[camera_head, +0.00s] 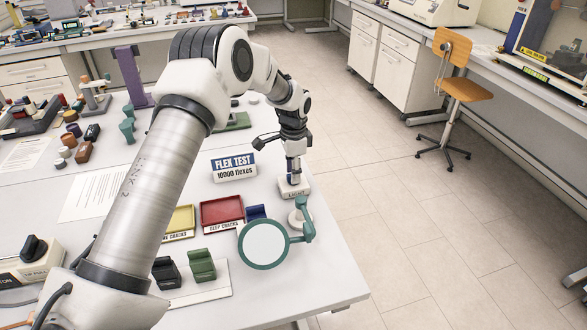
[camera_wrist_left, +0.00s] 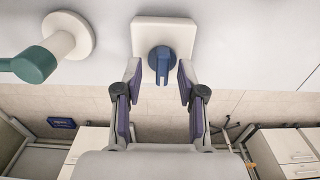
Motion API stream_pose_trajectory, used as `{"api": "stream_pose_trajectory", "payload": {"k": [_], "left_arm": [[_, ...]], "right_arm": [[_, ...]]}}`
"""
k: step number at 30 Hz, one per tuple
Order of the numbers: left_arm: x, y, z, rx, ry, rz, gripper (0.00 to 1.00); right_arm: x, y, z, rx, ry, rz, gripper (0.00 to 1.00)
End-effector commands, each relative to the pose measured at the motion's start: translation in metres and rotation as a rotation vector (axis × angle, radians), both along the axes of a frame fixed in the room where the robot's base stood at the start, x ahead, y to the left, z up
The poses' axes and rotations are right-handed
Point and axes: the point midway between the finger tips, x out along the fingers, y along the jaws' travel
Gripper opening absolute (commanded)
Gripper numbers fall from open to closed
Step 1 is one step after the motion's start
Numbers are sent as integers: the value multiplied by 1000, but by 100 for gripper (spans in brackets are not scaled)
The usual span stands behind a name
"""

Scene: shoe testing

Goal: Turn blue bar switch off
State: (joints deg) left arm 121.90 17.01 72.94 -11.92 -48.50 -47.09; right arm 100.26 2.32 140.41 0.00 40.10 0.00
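The blue bar switch (camera_wrist_left: 161,62) is a blue knob with a raised bar on a square white base (camera_wrist_left: 180,35). In the head view its white base (camera_head: 293,190), with a label that seems to read LIGHT, sits near the table's right edge. My left gripper (camera_wrist_left: 160,77) points down over the switch, with one finger on each side of the blue bar. Gaps show between both fingers and the bar, so it is open. In the head view the left gripper (camera_head: 293,168) hides most of the knob. My right gripper is not in view.
A green-rimmed magnifier (camera_head: 265,244) on a round white stand is close to the switch. A FLEX TEST sign (camera_head: 233,166) and a red tray (camera_head: 221,211) stand to the left. Beyond the table's right edge is open floor, with an orange chair (camera_head: 461,80) further back.

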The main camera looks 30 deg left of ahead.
Motion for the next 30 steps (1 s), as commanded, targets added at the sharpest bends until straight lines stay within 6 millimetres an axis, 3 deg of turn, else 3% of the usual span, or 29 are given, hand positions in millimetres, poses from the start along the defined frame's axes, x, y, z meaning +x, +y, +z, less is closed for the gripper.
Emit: {"api": "stream_pose_trajectory", "payload": {"k": [9, 12, 13, 30], "left_arm": [[0, 0, -8, 0, -1, 0, 40], [0, 0, -8, 0, -1, 0, 4], [0, 0, -8, 0, -1, 0, 0], [-2, -1, -10, -1, 6, 74, 0]], "right_arm": [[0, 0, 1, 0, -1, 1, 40], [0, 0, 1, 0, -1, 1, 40], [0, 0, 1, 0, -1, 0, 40], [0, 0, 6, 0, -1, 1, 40]]}}
